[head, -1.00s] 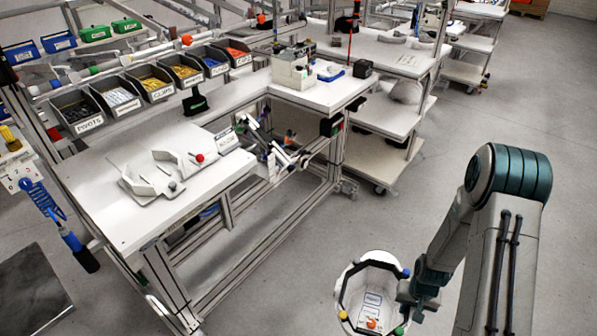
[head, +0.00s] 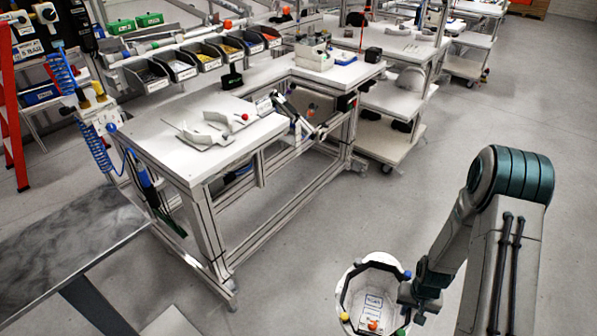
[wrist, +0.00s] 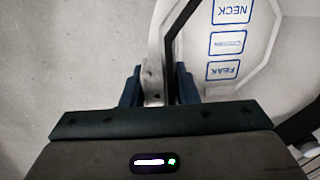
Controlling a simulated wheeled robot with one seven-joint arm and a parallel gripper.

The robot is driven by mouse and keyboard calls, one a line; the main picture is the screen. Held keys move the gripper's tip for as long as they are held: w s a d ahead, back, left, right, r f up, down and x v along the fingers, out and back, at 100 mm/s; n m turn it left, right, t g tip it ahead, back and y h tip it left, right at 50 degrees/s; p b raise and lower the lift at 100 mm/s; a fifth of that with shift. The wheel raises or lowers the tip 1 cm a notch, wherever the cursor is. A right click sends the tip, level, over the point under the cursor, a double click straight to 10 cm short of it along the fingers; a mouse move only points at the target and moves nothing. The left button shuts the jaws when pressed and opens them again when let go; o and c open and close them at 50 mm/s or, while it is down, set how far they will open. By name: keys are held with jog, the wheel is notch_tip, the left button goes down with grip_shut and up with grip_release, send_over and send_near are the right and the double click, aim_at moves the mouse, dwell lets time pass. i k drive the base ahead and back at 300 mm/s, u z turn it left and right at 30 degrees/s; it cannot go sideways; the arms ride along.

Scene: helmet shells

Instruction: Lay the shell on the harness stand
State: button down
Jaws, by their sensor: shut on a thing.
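The white helmet shell (head: 350,290) is held at the bottom of the head view, its open side facing up, with coloured knobs around its rim. My gripper (head: 408,297) is shut on the shell's right rim. In the wrist view my gripper (wrist: 158,88) pinches the rim, and the shell's inside (wrist: 255,50) shows blue-framed labels reading NECK and PEAK. A pale grey fixture with angled plates (head: 208,132), likely the harness stand, sits on the white workbench (head: 185,165), well up and left of the shell. The shell is apart from the bench, over the floor.
Parts bins (head: 185,66) line the bench's back. A grey-topped table (head: 70,240) stands at lower left, and a red ladder (head: 12,120) at far left. A shelved cart (head: 395,100) stands behind. Grey floor (head: 290,240) lies open between the shell and the bench.

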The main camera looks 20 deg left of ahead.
aim_at(32, 257)
jog(key=u, duration=2.6)
jog(key=i, duration=0.2)
jog(key=z, duration=0.1)
